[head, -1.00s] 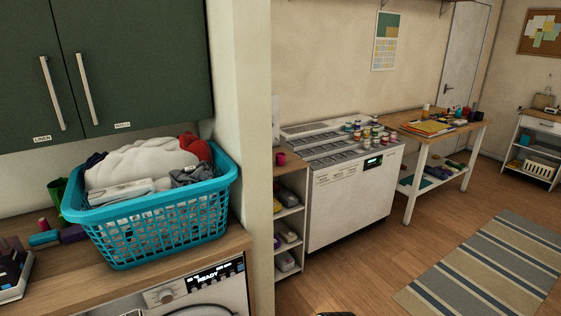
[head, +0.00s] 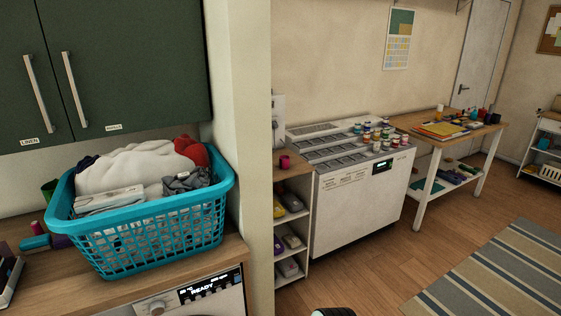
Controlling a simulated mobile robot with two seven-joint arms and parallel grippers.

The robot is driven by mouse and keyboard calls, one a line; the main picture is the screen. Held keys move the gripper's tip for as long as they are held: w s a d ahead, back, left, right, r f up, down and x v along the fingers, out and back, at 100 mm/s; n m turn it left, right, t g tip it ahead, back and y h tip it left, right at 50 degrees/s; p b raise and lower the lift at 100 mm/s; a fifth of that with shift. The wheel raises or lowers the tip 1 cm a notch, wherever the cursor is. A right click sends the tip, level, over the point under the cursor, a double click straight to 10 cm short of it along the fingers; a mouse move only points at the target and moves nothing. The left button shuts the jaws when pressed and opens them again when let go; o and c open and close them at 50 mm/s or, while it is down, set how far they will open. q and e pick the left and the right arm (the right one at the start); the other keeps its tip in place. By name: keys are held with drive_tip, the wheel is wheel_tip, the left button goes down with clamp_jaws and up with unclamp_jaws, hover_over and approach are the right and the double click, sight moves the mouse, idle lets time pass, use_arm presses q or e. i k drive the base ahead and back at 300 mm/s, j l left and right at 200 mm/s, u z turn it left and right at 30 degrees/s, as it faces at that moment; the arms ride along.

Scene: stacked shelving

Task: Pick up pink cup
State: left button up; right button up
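A small pink cup (head: 285,161) stands on the wooden top of a narrow shelf unit (head: 297,183), just right of the wall end and left of the white machine. It looks dark magenta and is small in view. Neither of my grippers can be made out in the head view. A dark rounded shape is cut off at the bottom edge, and I cannot tell what it is.
A wall end (head: 257,120) separates the cup from a turquoise laundry basket (head: 150,232) on the left counter. A white machine (head: 360,205) with several small jars stands beside the shelf unit. A worktable (head: 437,141) follows. Wooden floor (head: 400,265) is open in front, with a striped rug (head: 500,275).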

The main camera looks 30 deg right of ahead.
sight(284, 160)
drive_tip(key=i+l+u, duration=0.1)
drive_tip(key=l, duration=0.3)
drive_tip(key=i+l+u, duration=0.1)
drive_tip(key=l, duration=0.35)
drive_tip(key=i+l+u, duration=0.1)
drive_tip(key=l, duration=0.35)
drive_tip(key=i+l+u, duration=0.15)
drive_tip(key=l, duration=0.3)
drive_tip(key=i+l+u, duration=0.1)
drive_tip(key=l, duration=0.35)
drive_tip(key=i, duration=0.05)
